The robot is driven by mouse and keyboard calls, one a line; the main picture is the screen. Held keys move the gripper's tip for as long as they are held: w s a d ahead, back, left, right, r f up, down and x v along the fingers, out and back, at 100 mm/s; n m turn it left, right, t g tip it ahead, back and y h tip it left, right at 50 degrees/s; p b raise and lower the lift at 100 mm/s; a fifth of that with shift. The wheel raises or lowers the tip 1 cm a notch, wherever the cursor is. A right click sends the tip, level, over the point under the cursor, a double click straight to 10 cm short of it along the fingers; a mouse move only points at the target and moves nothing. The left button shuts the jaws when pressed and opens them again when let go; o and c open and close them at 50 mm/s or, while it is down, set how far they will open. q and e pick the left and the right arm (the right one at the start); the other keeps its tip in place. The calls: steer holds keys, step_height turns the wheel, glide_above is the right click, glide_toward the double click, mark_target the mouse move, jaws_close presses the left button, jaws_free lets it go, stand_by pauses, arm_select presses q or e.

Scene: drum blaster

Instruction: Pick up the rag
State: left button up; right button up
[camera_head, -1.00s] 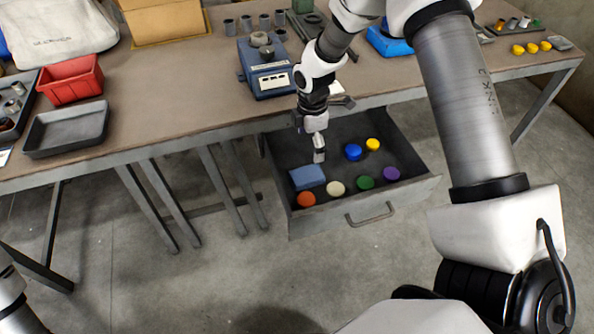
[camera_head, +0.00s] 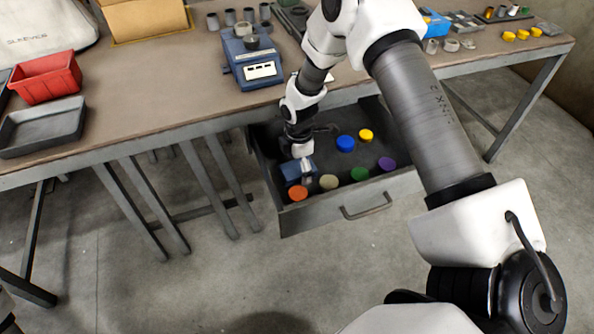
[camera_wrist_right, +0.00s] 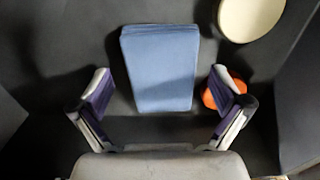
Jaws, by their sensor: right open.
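The rag (camera_head: 290,173) is a blue folded cloth lying flat in the open drawer, at its front left. The gripper partly covers it in the head view. In the right wrist view the rag (camera_wrist_right: 162,68) lies ahead of and between the two fingers. My right gripper (camera_head: 305,176) is inside the drawer over the rag. Its fingers stand open on either side of the rag in the wrist view (camera_wrist_right: 161,80), with a gap on each side. My left gripper is out of view.
The drawer (camera_head: 350,212) also holds round caps: orange (camera_head: 298,193), cream (camera_head: 328,182), green (camera_head: 360,174), purple (camera_head: 387,163), blue (camera_head: 345,143) and yellow (camera_head: 366,135). The orange cap lies close to the right finger in the wrist view. The table edge overhangs the drawer.

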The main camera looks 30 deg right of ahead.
mark_target(299, 167)
steer(key=shift+r, duration=0.1)
steer(key=c, duration=1.1)
steer(key=shift+c, duration=0.2)
step_height(299, 167, up, 10)
steer(key=p, duration=0.1)
